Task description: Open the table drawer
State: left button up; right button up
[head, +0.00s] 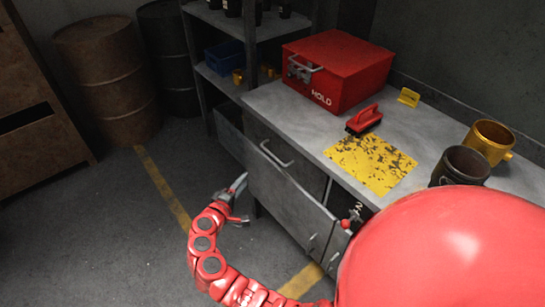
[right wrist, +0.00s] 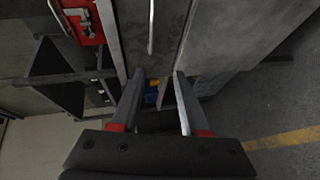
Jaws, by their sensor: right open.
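The table (head: 290,122) has a grey drawer front (head: 262,165) below its top, with a light bar handle (head: 278,154). The drawer looks shut, though its edge is hard to judge. My right gripper (head: 241,200) is open and empty, left of and lower than the handle in the head view, apart from it. In the right wrist view, the drawer handle (right wrist: 151,28) shows as a thin bar beyond the open fingers (right wrist: 159,76), with nothing held between them. My left gripper is not in view.
A shelf (head: 222,84) with a blue bin (head: 224,57) stands behind. Barrels (head: 107,80) are at back left. The floor beside the drawer is clear.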

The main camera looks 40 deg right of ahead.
jog(key=s, duration=0.1)
jog(key=m+g+h, duration=0.1)
send_near(272, 154)
jog(key=x, duration=0.7)
jog(key=p+x, duration=0.1)
jog(key=x, duration=0.2)
jog(key=shift+d+f, duration=0.1)
jog(key=shift+f, duration=0.2)
jog(key=shift+c, duration=0.3)
grip_shut()
dwell(0.6)
